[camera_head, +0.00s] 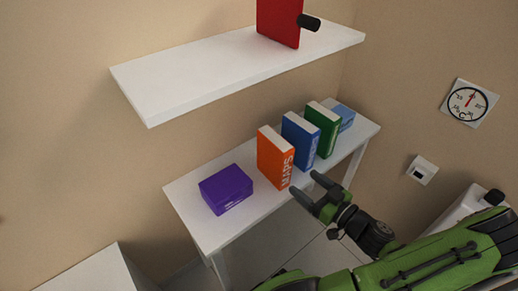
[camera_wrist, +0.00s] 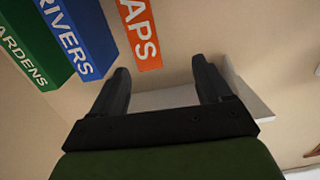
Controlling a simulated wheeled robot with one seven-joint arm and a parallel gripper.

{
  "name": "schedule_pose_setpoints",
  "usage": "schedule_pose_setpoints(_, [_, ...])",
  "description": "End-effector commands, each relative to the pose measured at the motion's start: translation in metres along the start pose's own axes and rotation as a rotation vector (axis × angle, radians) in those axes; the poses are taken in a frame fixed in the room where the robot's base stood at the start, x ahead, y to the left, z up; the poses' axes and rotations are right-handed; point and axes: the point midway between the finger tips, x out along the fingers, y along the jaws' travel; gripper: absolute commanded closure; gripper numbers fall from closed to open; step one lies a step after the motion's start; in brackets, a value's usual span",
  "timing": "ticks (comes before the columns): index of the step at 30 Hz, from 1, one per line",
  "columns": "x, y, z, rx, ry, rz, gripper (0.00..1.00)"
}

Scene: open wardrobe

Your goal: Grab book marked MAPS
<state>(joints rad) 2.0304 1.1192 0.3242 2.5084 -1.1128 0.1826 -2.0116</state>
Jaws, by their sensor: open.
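The orange book marked MAPS (camera_head: 273,160) stands upright on the white table, its lettered spine facing the front edge. It also shows in the wrist view (camera_wrist: 137,40), upside down at the top and just beyond the fingertips, left of the middle between them. My gripper (camera_head: 304,187) is open and empty, in front of the book's spine and a little to its right. In the wrist view its two black fingers (camera_wrist: 165,82) are apart, with nothing between them. I see no contact with the book.
A blue book marked RIVERS (camera_wrist: 78,38) stands beside the orange one, then a green book marked GARDENS (camera_wrist: 32,42). A purple box (camera_head: 226,189) lies left of the orange book on the table (camera_head: 207,228). A white shelf (camera_head: 200,77) hangs above, holding a red object (camera_head: 278,22).

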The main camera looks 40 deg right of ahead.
Motion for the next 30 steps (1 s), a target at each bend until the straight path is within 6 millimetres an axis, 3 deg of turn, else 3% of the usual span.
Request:
schedule_pose_setpoints(2, [-0.008, 0.01, 0.002, -0.011, 0.038, 0.059, 0.22])
schedule_pose_setpoints(5, [0.0, 0.014, 0.001, -0.021, 0.048, 0.071, 0.22])
schedule_pose_setpoints(15, [0.081, 0.018, -0.003, -0.021, 0.045, 0.065, 0.22])
schedule_pose_setpoints(20, [0.1, 0.02, -0.004, -0.02, 0.044, 0.067, 0.22])
schedule_pose_setpoints(27, [0.141, 0.027, -0.006, -0.021, 0.043, 0.066, 0.22])
schedule_pose_setpoints(30, [0.148, 0.028, -0.007, -0.018, 0.043, 0.069, 0.22])
